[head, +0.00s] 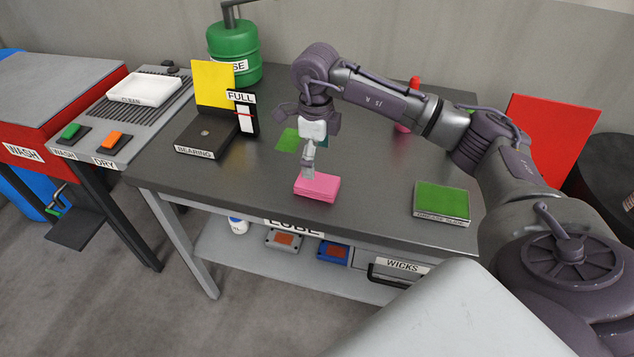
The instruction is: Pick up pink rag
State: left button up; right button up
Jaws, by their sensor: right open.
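The pink rag (318,189) is a small folded block lying flat near the front edge of the dark table (370,180). My right gripper (308,174) points down just above the rag's back left part. Its fingertips are very close to the rag, and I cannot tell whether they touch it. The gripper is open, and the rag rests on the table. My left gripper is not in view.
A bearing box (208,136) with a yellow panel (214,84) and a green can (234,54) stand at the table's left. A green pad (442,199) lies at the right front. A red panel (553,128) stands behind my arm. A lower shelf (255,252) holds small items.

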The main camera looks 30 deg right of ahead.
aim_at(317, 181)
notch_tip(317, 181, down, 3)
jog(key=shift+r, duration=0.1)
notch_tip(317, 181, down, 4)
jog(key=shift+w+d+f+p, duration=0.1)
jog(key=shift+d+p, duration=0.05)
jog(key=shift+p, duration=0.95)
jog(key=shift+f, duration=0.65)
jog(key=c, duration=1.2)
